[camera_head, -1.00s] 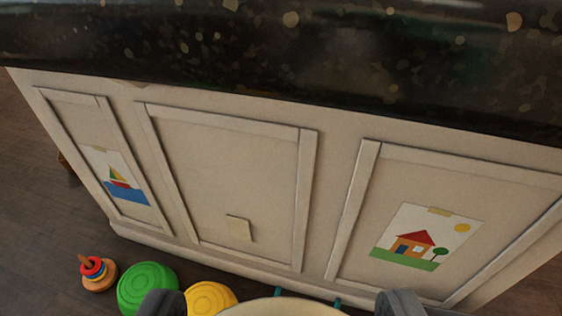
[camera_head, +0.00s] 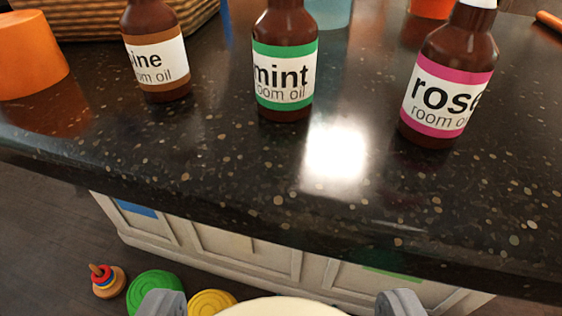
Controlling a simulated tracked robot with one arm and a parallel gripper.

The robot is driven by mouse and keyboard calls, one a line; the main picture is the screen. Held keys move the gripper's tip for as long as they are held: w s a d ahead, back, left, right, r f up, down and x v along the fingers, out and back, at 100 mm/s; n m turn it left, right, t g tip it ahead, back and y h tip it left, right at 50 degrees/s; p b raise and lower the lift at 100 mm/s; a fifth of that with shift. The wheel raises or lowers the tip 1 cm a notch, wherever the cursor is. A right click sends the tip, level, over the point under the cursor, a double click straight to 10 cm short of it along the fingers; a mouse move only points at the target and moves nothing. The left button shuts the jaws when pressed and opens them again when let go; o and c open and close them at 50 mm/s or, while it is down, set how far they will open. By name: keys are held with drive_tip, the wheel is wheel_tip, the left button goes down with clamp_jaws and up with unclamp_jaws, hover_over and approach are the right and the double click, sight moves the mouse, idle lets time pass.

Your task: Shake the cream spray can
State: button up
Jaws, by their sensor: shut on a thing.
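My gripper (camera_head: 280,303) is at the bottom edge of the view, with one grey finger on each side. Between the fingers is a cream-coloured rounded top (camera_head: 283,307), which I take to be the cream spray can. My gripper is shut on it. Only the top of it shows; the rest is cut off by the frame edge. It is held in front of the dark counter, over the floor side.
Brown bottles labelled mint (camera_head: 285,72), rose (camera_head: 450,85) and one ending in "ine" (camera_head: 157,55) stand on the dark speckled counter (camera_head: 220,170). An orange cup (camera_head: 28,55) is at left. Toys, including a ring stacker (camera_head: 107,281) and green piece (camera_head: 155,292), lie on the floor.

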wheel_tip(320, 180, down, 10)
drive_tip(key=shift+r, duration=6.8)
wheel_tip(320, 180, down, 14)
drive_tip(key=shift+r, duration=0.35)
drive_tip(key=shift+w, duration=0.1)
